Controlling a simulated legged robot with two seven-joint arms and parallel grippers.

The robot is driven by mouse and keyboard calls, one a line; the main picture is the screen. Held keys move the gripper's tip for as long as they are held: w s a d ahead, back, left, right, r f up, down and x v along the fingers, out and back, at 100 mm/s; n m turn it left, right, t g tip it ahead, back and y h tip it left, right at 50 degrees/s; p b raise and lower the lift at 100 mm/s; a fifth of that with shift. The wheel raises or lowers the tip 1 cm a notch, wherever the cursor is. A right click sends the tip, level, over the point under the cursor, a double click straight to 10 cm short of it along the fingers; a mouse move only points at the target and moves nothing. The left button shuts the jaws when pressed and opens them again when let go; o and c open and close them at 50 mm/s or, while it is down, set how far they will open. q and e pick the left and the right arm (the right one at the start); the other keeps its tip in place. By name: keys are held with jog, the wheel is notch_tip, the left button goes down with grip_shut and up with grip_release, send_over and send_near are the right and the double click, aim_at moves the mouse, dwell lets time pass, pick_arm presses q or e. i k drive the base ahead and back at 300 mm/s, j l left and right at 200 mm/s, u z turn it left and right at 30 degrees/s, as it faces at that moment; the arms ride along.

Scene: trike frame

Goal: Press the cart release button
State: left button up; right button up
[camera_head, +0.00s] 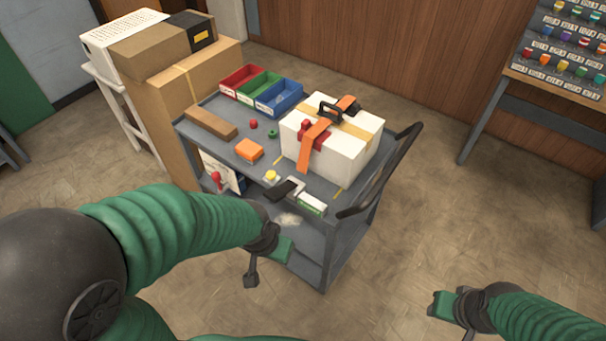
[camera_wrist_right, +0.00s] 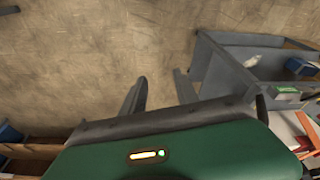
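A grey cart (camera_head: 232,150) stands in the middle of the head view. A small yellow button-like piece (camera_head: 271,175) sits near its front edge, beside a dark piece (camera_head: 284,189). Which part is the cart release button I cannot tell for sure. My left gripper (camera_head: 268,248) is just in front of the cart's front edge, apart from the yellow piece; its finger gap is not clear. My right gripper (camera_head: 455,304) is well right of the cart over bare floor. In the right wrist view its two fingers (camera_wrist_right: 160,90) stand apart with nothing between them.
A white box with an orange strap (camera_head: 330,150), an orange block (camera_head: 249,150) and coloured bins (camera_head: 280,97) sit on the cart. A black handle (camera_head: 385,175) rises at its right. Cardboard boxes (camera_head: 185,85) stand behind left.

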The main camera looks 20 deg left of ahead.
aim_at(271, 175)
jog(key=i+j+u, duration=0.7)
jog(key=k, duration=0.05)
